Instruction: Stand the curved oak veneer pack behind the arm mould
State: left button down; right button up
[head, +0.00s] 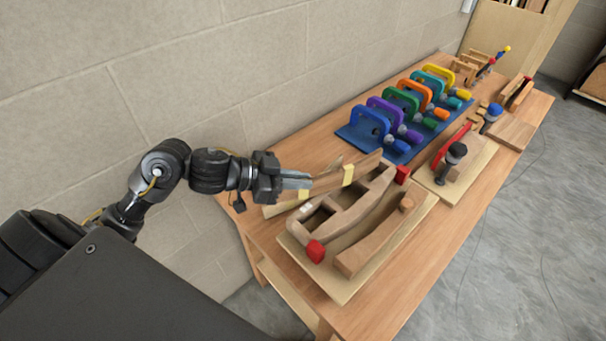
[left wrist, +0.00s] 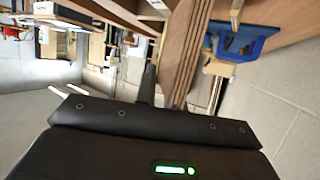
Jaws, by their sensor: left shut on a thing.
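The curved oak veneer pack (head: 330,181) is a long, thin wooden strip with pale yellow bands, on the wall side of the arm mould in the head view. The arm mould (head: 352,216) is a pale wooden frame with open gaps, beside a curved wooden block (head: 375,240) on a light baseboard. In the left wrist view the pack's layered strips (left wrist: 188,48) rise from between the jaws. I cannot tell whether the pack touches the bench. My right gripper is out of view.
A blue rack (head: 352,138) of coloured clamps stands farther along the bench by the wall. A board with a red-handled toggle clamp (head: 453,160) lies beyond the mould. Red blocks (head: 315,251) sit at the mould's ends. The block wall is close behind the bench.

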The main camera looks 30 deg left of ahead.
pick_arm(q)
jog(key=shift+s+a+r+n+t+y, duration=0.15)
jog(key=shift+s+a+n+t+y, duration=0.2)
jog(key=shift+n+t+y, duration=0.3)
jog(key=shift+s+a+r+n+t+y+p, duration=0.15)
jog(key=shift+s+a+n+t+y+p, duration=0.1)
jog(key=shift+n+t+y, duration=0.25)
jog(key=shift+s+a+r+n+t+y+p, duration=0.15)
jog(key=shift+s+a+n+y+p, duration=0.1)
jog(key=shift+n, duration=0.3)
jog(key=shift+s+a+n, duration=0.1)
jog(key=shift+a+n, duration=0.1)
jog(key=shift+n, duration=0.1)
jog(key=shift+w+a+f+b, duration=0.15)
jog(key=shift+w+f+b, duration=0.05)
jog(key=shift+b, duration=0.1)
jog(key=w+a+f+b, duration=0.1)
jog(key=w+a+f, duration=0.7)
jog(key=a+f, duration=0.1)
jog(key=shift+w+a, duration=0.3)
jog(key=shift+a, duration=0.2)
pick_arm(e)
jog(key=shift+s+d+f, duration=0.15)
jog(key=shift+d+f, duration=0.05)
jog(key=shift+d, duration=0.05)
